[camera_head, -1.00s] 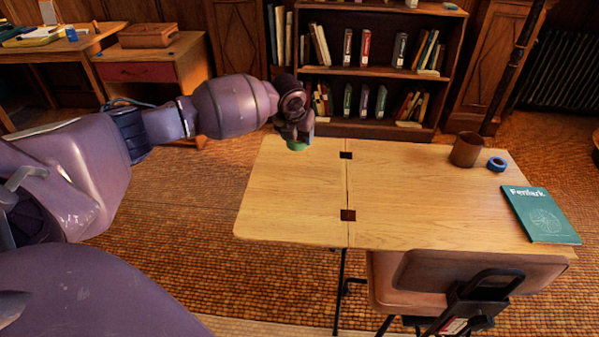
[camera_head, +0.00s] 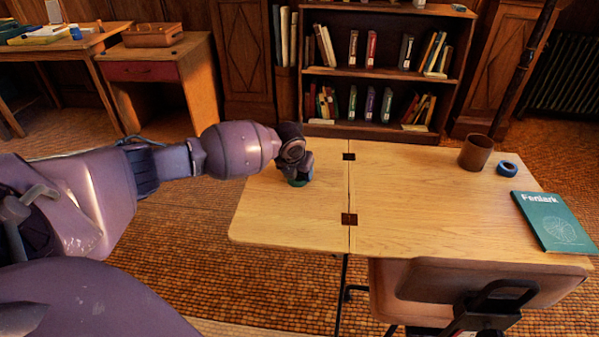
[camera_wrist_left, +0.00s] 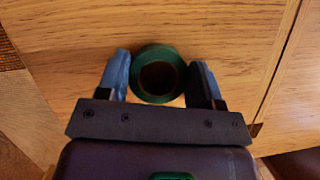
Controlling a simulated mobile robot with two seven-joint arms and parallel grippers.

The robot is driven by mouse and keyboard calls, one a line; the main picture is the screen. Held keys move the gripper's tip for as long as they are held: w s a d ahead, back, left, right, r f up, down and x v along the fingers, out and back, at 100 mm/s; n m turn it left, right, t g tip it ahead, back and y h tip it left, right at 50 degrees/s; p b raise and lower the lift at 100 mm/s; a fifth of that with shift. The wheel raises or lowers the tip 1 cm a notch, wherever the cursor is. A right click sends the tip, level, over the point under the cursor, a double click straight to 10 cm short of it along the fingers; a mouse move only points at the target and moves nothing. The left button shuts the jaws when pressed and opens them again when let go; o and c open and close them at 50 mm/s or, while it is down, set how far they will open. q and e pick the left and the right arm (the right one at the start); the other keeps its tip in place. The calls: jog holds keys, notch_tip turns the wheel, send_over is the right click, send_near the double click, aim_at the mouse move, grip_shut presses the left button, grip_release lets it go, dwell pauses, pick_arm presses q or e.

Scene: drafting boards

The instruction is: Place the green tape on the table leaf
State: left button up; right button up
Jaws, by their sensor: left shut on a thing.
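The green tape (camera_wrist_left: 158,54) is a ring with a dark hole, seen between the two fingers of my left gripper (camera_wrist_left: 160,82) in the left wrist view. In the head view the green tape (camera_head: 297,183) shows just under the left gripper (camera_head: 299,178), largely hidden by it. My left gripper is shut on the tape. Both are over the table leaf (camera_head: 275,227), the left part of the wooden table, left of the hinged seam. I cannot tell whether the tape touches the leaf. My right gripper is not in view.
On the main table top (camera_head: 420,222) stand a brown cup (camera_head: 475,152), a blue tape roll (camera_head: 507,168) and a teal book (camera_head: 553,221). A chair (camera_head: 455,285) is at the front edge. A bookshelf (camera_head: 385,75) stands behind. The leaf's front is clear.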

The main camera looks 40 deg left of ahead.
pick_arm(q)
jog(key=shift+r, duration=0.15)
jog(key=shift+f, duration=0.2)
jog(key=o, duration=0.9)
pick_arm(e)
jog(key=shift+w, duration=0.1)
pick_arm(q)
jog(key=shift+r, duration=0.3)
jog(key=p+v, duration=0.3)
jog(key=v, duration=0.8)
jog(key=shift+s+r+p, duration=0.25)
jog(key=shift+r+p, duration=0.05)
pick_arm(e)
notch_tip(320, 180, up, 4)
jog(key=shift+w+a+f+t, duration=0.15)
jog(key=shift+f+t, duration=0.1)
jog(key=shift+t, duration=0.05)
